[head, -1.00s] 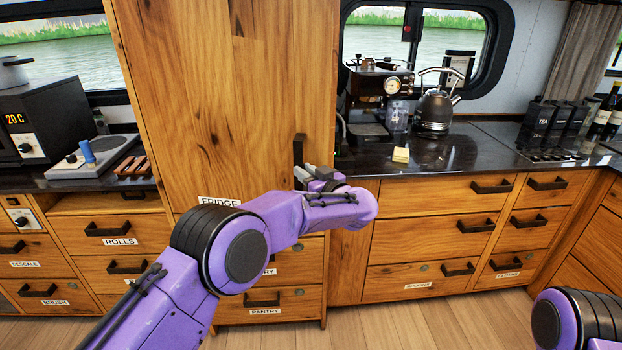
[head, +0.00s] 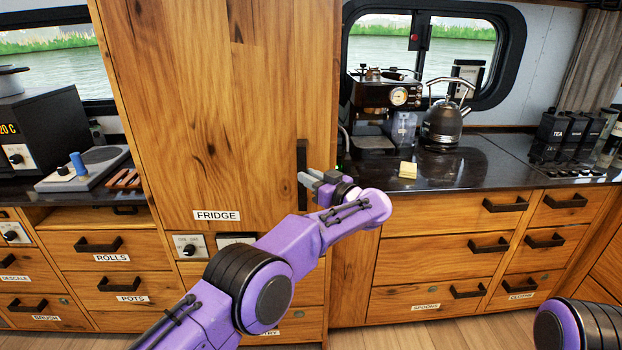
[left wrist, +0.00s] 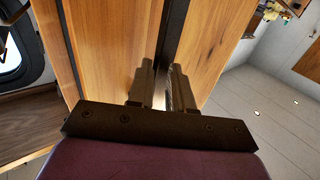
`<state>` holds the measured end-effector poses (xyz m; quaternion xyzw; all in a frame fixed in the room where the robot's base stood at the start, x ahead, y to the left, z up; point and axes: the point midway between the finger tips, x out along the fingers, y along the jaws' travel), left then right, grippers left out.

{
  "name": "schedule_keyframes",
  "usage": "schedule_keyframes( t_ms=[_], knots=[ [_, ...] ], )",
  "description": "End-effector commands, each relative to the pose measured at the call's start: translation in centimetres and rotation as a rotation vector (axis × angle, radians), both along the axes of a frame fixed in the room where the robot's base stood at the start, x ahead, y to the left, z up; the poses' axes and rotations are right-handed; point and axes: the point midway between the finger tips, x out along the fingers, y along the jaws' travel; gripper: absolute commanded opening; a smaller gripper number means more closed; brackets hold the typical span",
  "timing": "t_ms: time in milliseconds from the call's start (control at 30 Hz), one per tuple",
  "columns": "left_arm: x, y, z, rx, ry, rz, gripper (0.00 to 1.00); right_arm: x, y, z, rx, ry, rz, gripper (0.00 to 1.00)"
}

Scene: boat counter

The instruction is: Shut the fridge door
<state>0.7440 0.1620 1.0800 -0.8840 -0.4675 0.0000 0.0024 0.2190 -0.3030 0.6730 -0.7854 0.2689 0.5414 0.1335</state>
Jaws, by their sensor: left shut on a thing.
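The fridge door (head: 222,120) is a tall wooden panel labelled FRIDGE in the head view. It looks about flush with its cabinet, and I see no clear gap at its edges. Its dark upright handle (head: 302,155) is near the door's right edge. My left gripper (head: 311,178) comes in from the right side of the handle and is shut on its lower part. In the left wrist view, the two fingers (left wrist: 161,88) stand at the dark handle bar (left wrist: 172,40) against the wood. My right gripper is out of view; only part of my right arm shows at bottom right.
A coffee machine (head: 385,105), a kettle (head: 442,125) and a yellow block (head: 408,170) stand on the dark counter to the right. Drawers with handles line both sides. A scale-like device (head: 85,168) is on the left counter. The floor in front is clear.

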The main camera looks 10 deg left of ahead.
Motion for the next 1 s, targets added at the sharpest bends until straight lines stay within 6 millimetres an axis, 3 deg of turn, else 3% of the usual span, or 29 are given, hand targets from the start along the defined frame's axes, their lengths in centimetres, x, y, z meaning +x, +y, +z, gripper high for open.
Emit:
schedule_keyframes(
  t_ms=[67, 100, 133, 467, 800, 1000],
  knots=[
    [0.0, 0.2, 0.1, 0.001, -0.002, 0.003, 0.00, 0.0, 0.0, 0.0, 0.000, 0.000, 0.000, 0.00],
    [0.1, 0.1, 0.1, 0.001, -0.003, 0.003, 0.33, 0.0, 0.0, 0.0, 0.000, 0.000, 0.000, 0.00],
    [0.1, 0.1, 0.1, 0.000, -0.002, 0.002, 0.36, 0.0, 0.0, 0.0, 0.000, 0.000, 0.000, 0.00],
    [-0.2, -0.7, 0.0, -0.001, -0.002, -0.004, 0.36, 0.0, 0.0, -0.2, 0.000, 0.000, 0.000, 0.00],
    [-4.5, -6.5, -0.3, -0.003, -0.003, -0.001, 0.36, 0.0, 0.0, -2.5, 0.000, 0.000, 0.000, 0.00],
    [-5.8, -8.3, -0.1, -0.004, -0.002, 0.003, 0.36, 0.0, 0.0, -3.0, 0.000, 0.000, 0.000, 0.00]
  ],
)
